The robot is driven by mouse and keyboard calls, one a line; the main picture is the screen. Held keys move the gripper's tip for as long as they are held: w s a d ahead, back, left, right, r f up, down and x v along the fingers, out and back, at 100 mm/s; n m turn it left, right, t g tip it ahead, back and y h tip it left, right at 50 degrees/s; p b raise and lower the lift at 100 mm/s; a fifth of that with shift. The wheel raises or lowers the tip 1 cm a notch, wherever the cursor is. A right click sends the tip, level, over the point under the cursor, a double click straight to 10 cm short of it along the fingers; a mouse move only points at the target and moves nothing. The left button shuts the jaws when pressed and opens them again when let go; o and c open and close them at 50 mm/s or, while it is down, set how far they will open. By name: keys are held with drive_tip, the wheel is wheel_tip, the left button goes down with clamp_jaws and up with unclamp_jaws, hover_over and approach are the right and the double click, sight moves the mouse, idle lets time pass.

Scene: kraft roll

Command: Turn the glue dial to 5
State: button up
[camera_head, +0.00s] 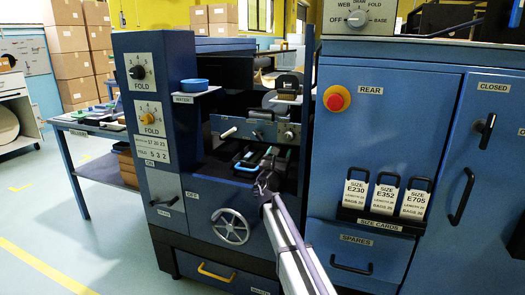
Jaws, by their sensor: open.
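No label in view clearly reads glue. On the left blue panel (153,210) is a dial with a black knob (137,72) above a FOLD label. Below it is a second dial with a yellow-brown knob (148,119), also above a FOLD label; their scale numbers are too small to read surely.
A handwheel (230,227) is below my gripper. A red button (337,98) and size cards (400,198) are on the right cabinet. A blue dish (194,85) sits on a small shelf beside the left panel. Open floor (95,245) lies at left.

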sight(286, 138)
drive_tip(key=p+x, duration=0.1)
drive_tip(key=x, duration=0.4)
drive_tip(key=p+x, duration=0.1)
drive_tip(key=x, duration=0.1)
drive_tip(key=shift+w+d+r+p, duration=0.15)
drive_tip(key=shift+d+p, duration=0.2)
drive_tip(key=shift+d, duration=0.05)
drive_tip(key=c, duration=0.9)
